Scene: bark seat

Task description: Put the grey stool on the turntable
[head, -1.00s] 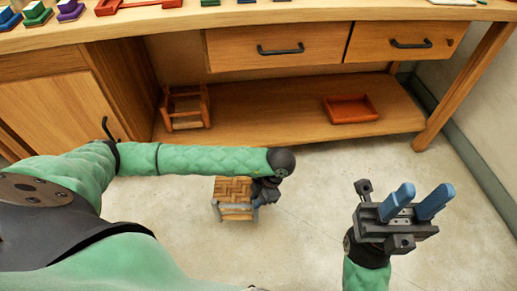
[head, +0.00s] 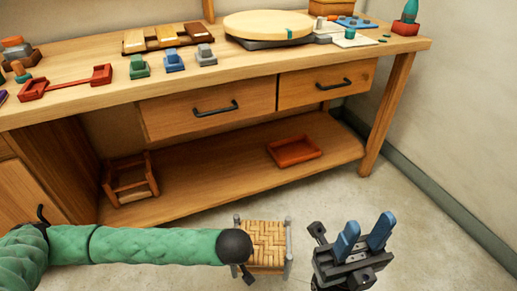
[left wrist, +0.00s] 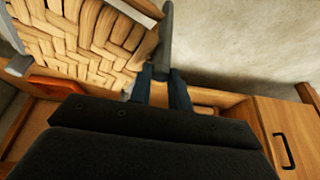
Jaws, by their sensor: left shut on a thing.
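The grey stool (head: 268,240), with grey posts and a woven tan seat, is in the lower middle of the head view, in front of the bench. In the left wrist view its woven seat (left wrist: 75,35) fills the upper left. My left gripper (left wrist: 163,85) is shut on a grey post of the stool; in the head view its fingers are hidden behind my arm. The turntable (head: 268,25), a round pale wooden disc on a dark base, sits on the bench top at the back. My right gripper (head: 366,232) is open and empty, right of the stool.
The bench top (head: 110,88) holds colored blocks, a red tool (head: 65,83) and a board with wooden strips (head: 165,36) left of the turntable. A lower shelf (head: 220,172) holds a reddish wooden frame (head: 130,180) and an orange tray (head: 294,151). Bare floor lies right.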

